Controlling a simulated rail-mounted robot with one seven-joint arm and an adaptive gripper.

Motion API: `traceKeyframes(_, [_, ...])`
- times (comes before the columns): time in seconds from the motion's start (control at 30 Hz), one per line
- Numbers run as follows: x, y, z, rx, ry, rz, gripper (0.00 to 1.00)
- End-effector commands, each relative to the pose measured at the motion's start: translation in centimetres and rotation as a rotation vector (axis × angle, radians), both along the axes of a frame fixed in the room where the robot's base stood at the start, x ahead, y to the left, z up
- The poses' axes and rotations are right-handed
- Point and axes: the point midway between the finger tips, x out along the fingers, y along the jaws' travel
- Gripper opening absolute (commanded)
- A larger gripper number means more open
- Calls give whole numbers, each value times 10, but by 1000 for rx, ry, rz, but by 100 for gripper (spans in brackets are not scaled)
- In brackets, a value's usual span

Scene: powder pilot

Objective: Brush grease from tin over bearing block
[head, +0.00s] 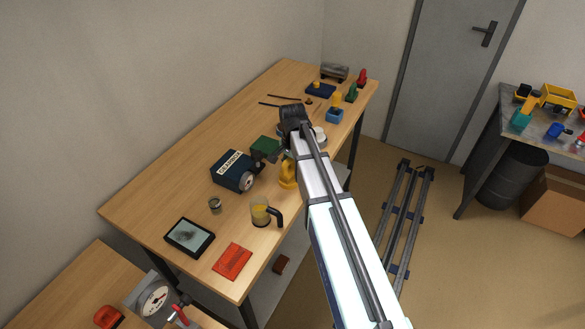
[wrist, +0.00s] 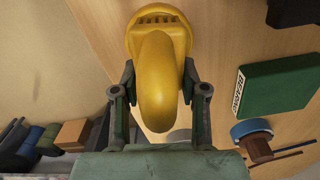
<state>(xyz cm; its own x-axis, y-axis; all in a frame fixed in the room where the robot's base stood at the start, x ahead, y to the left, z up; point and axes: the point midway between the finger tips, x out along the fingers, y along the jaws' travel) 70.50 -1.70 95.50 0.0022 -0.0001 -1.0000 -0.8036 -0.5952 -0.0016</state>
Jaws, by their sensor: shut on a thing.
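My gripper (wrist: 159,76) is shut on a bulky yellow thing (wrist: 158,85) with a ribbed end and a thick curved part facing the wrist camera. In the head view the yellow thing (head: 288,173) shows at the right edge of the workbench, partly behind my arm. I cannot tell whether it touches the bench. A small round grey-green tin (head: 215,204) stands near the front; I cannot tell whether it holds grease. Two thin dark sticks (head: 284,97) lie farther back; I cannot tell whether either is a brush. A grey block (head: 334,71) at the far end may be the bearing block.
A green lettered box (wrist: 275,85) and a blue round thing (wrist: 250,128) show in the wrist view. A dark blue box (head: 232,171), a yellow-filled jug (head: 261,214), a tablet (head: 189,237) and a red card (head: 232,262) occupy the workbench (head: 150,198). Its left side is mostly clear.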

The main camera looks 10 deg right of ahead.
Motion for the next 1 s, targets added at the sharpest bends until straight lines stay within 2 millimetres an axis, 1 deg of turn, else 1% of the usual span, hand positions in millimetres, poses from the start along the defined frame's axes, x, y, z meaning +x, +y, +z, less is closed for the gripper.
traceKeyframes(0.13, [-1,0,1,0,3,0,8])
traceKeyframes(0.2, [-1,0,5,0,2,0,0])
traceKeyframes(1.0, [0,0,64,0,0,0,0])
